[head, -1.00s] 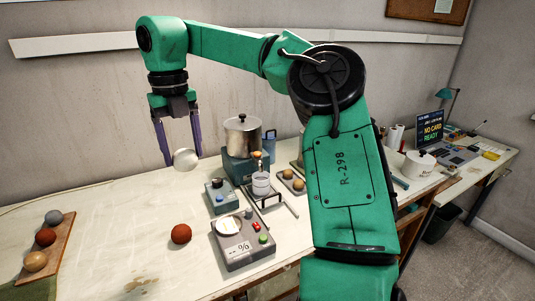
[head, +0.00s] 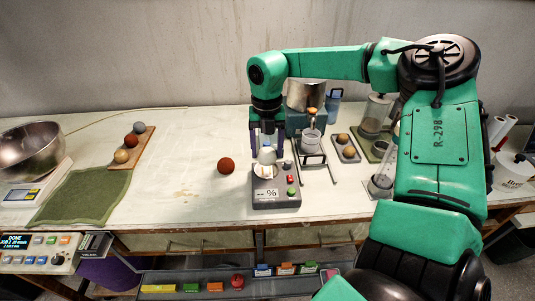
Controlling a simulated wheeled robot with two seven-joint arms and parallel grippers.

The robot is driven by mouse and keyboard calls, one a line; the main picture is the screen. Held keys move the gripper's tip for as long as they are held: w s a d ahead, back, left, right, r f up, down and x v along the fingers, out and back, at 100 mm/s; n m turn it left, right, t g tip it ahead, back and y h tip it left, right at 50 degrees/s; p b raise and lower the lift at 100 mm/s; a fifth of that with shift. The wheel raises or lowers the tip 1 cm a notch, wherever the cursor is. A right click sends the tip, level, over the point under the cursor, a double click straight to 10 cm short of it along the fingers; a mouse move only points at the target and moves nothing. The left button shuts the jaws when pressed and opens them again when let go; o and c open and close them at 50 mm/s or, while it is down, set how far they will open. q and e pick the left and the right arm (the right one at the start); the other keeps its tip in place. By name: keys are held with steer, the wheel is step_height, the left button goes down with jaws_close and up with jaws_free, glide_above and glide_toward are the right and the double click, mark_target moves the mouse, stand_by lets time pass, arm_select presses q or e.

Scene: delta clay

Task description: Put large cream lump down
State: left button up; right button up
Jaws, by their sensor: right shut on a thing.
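My right gripper (head: 267,152) hangs pointing down, its two dark purple fingers shut on the large cream lump (head: 267,156). The lump is pale and rounded. It is over the round white plate (head: 264,173) of a grey meter (head: 276,193) whose display reads "-- %". I cannot tell whether the lump touches the plate or is just above it. The lump hides the back part of the plate. My left gripper is not in view.
A red-brown ball (head: 226,166) lies left of the meter. A wooden board (head: 133,150) holds three balls farther left, near a green cloth (head: 84,197) and a metal bowl (head: 32,150). A steel pot (head: 306,97) and small apparatus stand close behind and right.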

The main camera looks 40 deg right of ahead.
mark_target(266, 150)
step_height(266, 150, down, 3)
steer(key=shift+a, duration=0.15)
steer(key=shift+w+f, duration=0.1)
steer(key=shift+f, duration=0.25)
steer(key=o, duration=1.5)
steer(key=shift+r, duration=0.4)
step_height(266, 150, up, 12)
steer(key=shift+f+b, duration=0.2)
steer(key=shift+b, duration=0.65)
